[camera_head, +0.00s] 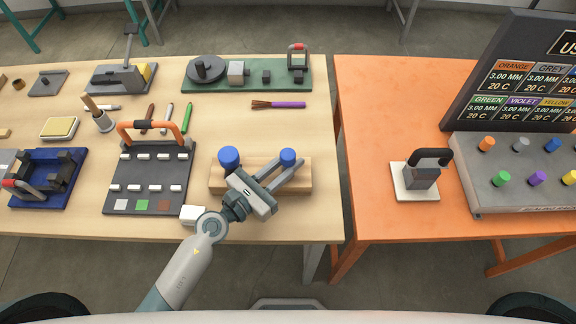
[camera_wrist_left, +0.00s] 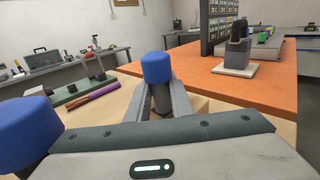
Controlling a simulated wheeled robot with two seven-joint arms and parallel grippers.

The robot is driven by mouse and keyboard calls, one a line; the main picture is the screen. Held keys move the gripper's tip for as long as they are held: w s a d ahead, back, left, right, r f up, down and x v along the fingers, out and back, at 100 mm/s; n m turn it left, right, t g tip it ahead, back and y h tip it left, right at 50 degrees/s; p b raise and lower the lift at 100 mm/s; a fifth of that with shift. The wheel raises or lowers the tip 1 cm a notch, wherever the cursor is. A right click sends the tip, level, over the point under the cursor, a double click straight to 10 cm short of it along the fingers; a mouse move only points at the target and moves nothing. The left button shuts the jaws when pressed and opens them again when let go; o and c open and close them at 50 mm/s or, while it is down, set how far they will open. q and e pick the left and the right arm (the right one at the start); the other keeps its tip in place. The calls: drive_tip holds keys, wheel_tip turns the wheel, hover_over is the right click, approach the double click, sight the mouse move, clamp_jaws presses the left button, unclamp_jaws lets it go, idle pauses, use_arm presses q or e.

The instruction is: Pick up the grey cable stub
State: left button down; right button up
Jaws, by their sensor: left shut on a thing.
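My left gripper (camera_head: 287,172) is over the wooden block (camera_head: 218,184) on the light wooden table. It is shut on a dark grey post with a blue cap (camera_head: 288,155). In the left wrist view the blue cap (camera_wrist_left: 157,67) stands upright just above the fingertips, with the post (camera_wrist_left: 161,97) between them. The post's lower end is hidden, so I cannot tell if it still touches the block. A second, larger blue cap (camera_head: 229,156) is at the block's left. A grey-topped peg (camera_head: 520,145) sits in the grey sample panel on the orange table. My right gripper is not in view.
The orange table (camera_head: 385,110) holds the grey panel (camera_head: 486,192) with several coloured pegs, a label board (camera_head: 515,75) and a black-handled device (camera_head: 425,175). A purple-handled brush (camera_head: 285,104) lies behind the block. A dark board with an orange handle (camera_head: 125,180) is left.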

sight(282, 160)
use_arm(q)
drive_tip(key=shift+r+p, duration=0.35)
drive_tip(key=shift+r, duration=0.2)
wheel_tip(282, 160, up, 9)
drive_tip(key=p, duration=0.3)
drive_tip(key=shift+f, duration=0.15)
drive_tip(key=shift+f+b, duration=2.4)
drive_tip(key=shift+f, duration=0.4)
drive_tip(key=shift+f, duration=0.2)
drive_tip(key=shift+f+b, duration=1.55)
drive_tip(key=shift+f, duration=0.25)
